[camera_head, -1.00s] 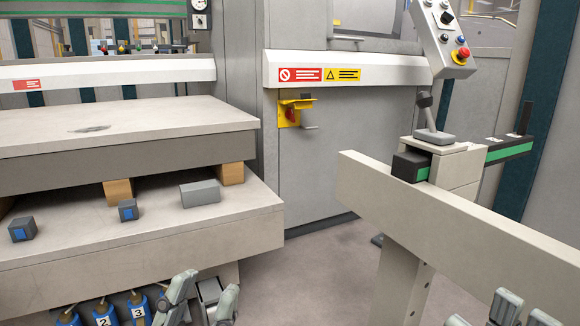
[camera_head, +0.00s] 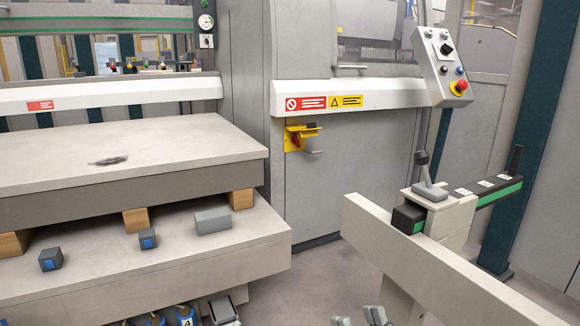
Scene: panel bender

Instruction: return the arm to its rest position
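The tips of my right gripper (camera_head: 372,316) show at the bottom edge, right of the middle, as small grey finger parts. They are low in front of the floor, apart from the pale beam to their right. The rest of this gripper is cut off, so I cannot tell whether it is open or shut. I see nothing held in the visible tips. My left gripper is not in view.
At left, a pale plate (camera_head: 150,145) rests on wooden blocks (camera_head: 136,220) above a lower shelf (camera_head: 120,275). A grey beam (camera_head: 440,265) juts in at right, below a control panel (camera_head: 443,70). Bare floor (camera_head: 325,285) lies between them.

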